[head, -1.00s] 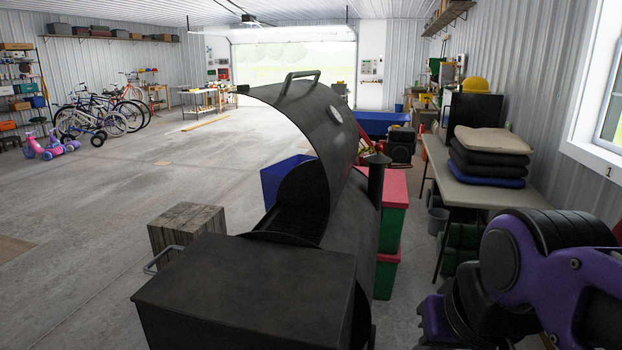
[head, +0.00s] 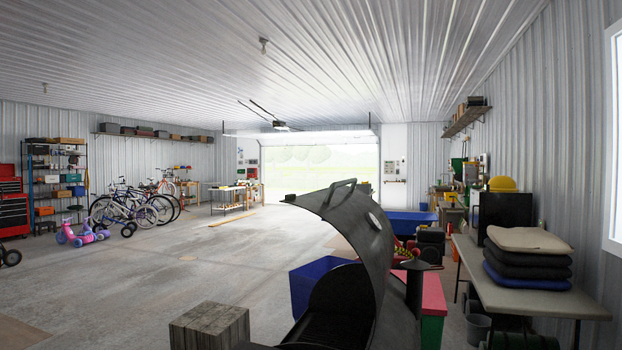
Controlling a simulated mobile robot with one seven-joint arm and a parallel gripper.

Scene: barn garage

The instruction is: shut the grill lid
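The black grill (head: 338,312) stands at the bottom centre of the head view, cut off by the lower edge. Its curved lid (head: 352,232) is raised, and the dark inside of the barrel shows below it. The lid has a bar handle (head: 341,189) at its upper edge and a round pale gauge (head: 374,221) on its outer face. A short black chimney (head: 415,285) rises at the grill's right. My gripper is not in view, and no part of my arm shows now.
A wooden crate (head: 210,328) stands left of the grill. A blue bin (head: 318,283) is behind it, and a green bin with a red lid (head: 432,308) is at its right. A table (head: 530,299) with stacked cushions (head: 527,257) stands further right. The floor at left is open.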

